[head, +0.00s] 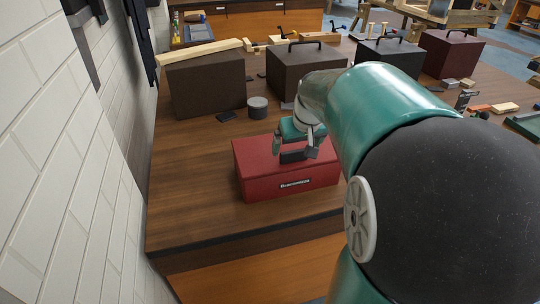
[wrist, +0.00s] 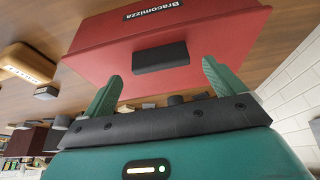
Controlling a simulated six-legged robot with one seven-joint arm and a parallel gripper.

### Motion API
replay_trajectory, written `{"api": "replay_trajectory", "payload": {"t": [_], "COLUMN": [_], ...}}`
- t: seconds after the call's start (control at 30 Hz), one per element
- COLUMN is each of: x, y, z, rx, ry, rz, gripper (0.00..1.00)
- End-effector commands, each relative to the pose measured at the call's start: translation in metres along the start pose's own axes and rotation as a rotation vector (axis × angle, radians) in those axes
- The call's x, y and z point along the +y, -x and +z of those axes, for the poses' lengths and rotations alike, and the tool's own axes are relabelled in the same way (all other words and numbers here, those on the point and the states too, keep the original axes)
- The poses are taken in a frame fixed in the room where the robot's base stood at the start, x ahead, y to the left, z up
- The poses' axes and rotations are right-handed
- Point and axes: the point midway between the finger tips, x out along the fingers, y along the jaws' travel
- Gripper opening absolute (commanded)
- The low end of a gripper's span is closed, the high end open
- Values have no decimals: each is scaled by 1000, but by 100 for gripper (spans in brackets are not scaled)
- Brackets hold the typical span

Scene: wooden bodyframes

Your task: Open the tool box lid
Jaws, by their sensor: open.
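The red tool box (head: 258,180) sits on the wooden workbench near its front edge. Its lid looks closed, and a name plate shows on its front side. The red box also shows in the wrist view (wrist: 100,50), with a dark handle (wrist: 160,57) on the lid. My gripper (head: 294,150) is over the top of the box, and in the wrist view (wrist: 160,75) its two green fingers stand apart on either side of the handle. The fingers hold nothing. I cannot tell whether they touch the lid.
Dark boxes with handles (head: 305,70) stand behind on the workbench (head: 190,190). A grey round tin (head: 258,107) and a small dark block (head: 226,117) lie behind the red box. A white brick wall (head: 60,150) bounds the left. Bench to the left of the red box is clear.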

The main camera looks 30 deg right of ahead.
Motion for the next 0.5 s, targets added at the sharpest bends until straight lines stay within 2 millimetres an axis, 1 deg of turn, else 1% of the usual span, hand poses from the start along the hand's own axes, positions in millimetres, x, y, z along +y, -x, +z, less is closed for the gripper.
{"api": "replay_trajectory", "payload": {"t": [0.03, 0.5], "x": [0, -2], "y": [10, 95], "z": [-1, 0], "rx": [3, 2], "ry": [1, 0], "rz": [1, 1], "gripper": [95, 95]}}
